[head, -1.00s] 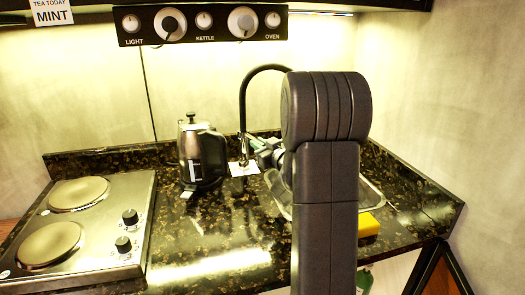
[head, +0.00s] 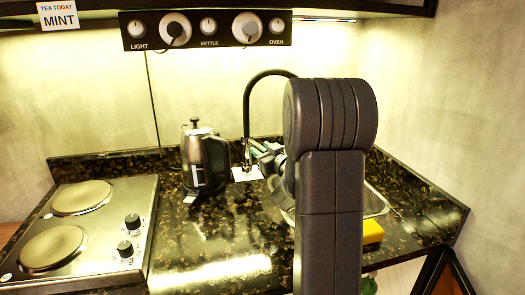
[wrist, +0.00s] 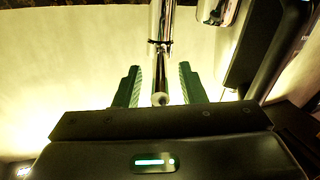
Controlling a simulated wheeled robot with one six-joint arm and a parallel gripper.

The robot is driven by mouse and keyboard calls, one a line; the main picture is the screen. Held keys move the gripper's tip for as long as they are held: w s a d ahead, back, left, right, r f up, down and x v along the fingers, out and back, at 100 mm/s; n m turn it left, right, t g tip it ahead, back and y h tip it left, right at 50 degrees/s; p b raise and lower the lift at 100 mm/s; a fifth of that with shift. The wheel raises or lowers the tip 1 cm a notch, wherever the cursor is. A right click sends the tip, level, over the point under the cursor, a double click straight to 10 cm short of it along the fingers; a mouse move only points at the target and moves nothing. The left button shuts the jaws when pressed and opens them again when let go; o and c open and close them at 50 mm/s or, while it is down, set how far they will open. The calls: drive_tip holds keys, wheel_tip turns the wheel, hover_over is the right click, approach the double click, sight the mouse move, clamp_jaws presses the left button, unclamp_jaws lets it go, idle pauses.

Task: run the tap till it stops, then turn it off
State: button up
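I cannot tell which part of the tap this rod is. I cannot make out running water. My arm covers part of the sink (head: 377,205).
A steel and black kettle (head: 197,160) stands left of the tap. A white card (head: 247,174) lies near the spout. A two-plate hob (head: 140,190) is at left, a yellow sponge (head: 373,231) at right. A knob panel (head: 190,45) hangs above. The front middle counter is clear.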

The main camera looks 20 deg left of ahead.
drive_tip(key=v, duration=1.3)
drive_tip(key=shift+s+d+b, duration=0.2)
drive_tip(key=shift+d+b, duration=0.1)
drive_tip(key=shift+b, duration=0.1)
drive_tip(key=shift+w+a, duration=0.1)
drive_tip(key=p+x, duration=0.1)
drive_tip(key=x, duration=1.2)
drive_tip(key=shift+w+a, duration=0.15)
drive_tip(key=shift+a, duration=0.15)
drive_tip(key=shift+w+r+p, duration=0.1)
drive_tip(key=shift+w+p, duration=0.1)
drive_tip(key=shift+p, duration=0.2)
drive_tip(key=shift+w+d+n+g+y+p, duration=0.25)
drive_tip(key=shift+n+g+y+p, duration=0.15)
drive_tip(key=shift+n+g+p, duration=0.25)
